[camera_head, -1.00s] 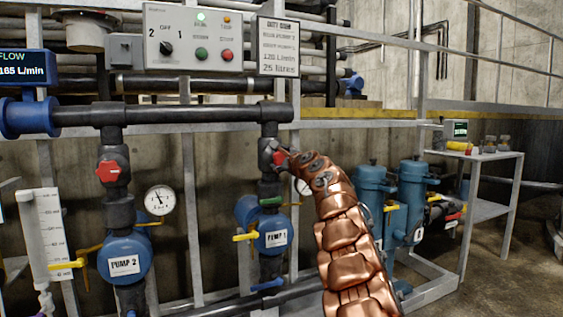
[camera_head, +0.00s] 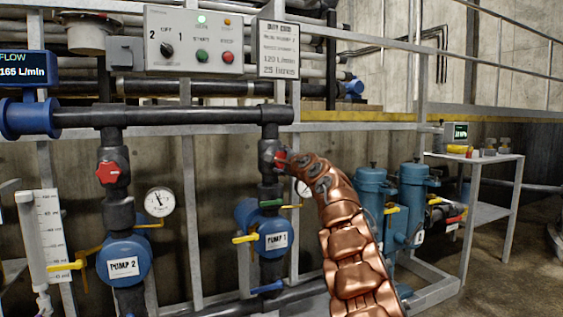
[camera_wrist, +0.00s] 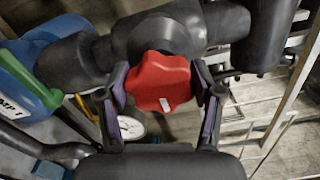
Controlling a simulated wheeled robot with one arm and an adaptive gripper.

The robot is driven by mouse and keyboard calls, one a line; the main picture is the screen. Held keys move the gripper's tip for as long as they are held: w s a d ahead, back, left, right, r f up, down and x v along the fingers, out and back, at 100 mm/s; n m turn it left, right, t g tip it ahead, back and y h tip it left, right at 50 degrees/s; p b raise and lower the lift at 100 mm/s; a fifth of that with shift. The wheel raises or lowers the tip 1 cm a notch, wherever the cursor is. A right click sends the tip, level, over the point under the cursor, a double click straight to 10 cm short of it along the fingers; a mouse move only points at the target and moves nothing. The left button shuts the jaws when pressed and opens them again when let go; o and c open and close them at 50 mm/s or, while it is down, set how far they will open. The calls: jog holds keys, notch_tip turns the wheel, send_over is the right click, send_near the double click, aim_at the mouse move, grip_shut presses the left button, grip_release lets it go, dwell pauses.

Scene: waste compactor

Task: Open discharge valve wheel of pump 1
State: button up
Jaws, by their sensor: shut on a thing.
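The discharge valve wheel of pump 1 is a red lobed knob (camera_wrist: 158,82) with a white mark near its lower edge, seen in the wrist view. My gripper (camera_wrist: 163,100) has a finger on each side of the red wheel and is shut on it. In the head view my gripper (camera_head: 284,158) is at the valve on the pipe above pump 1, and only a bit of red shows beside it. Pump 1 (camera_head: 277,240) is blue with a white label, below the valve.
Pump 2 (camera_head: 124,262) stands to the left with its own red valve wheel (camera_head: 107,173). A pressure gauge (camera_head: 160,201) sits between the pumps. A control panel (camera_head: 194,40) hangs above. Blue canisters (camera_head: 411,200) and a side table (camera_head: 484,158) are to the right.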

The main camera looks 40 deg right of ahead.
jog(key=o, duration=1.1)
jog(key=shift+o, duration=0.2)
jog(key=shift+s, duration=0.1)
jog(key=v, duration=0.7)
dwell(0.8)
jog(key=shift+s+a, duration=0.1)
dwell(0.6)
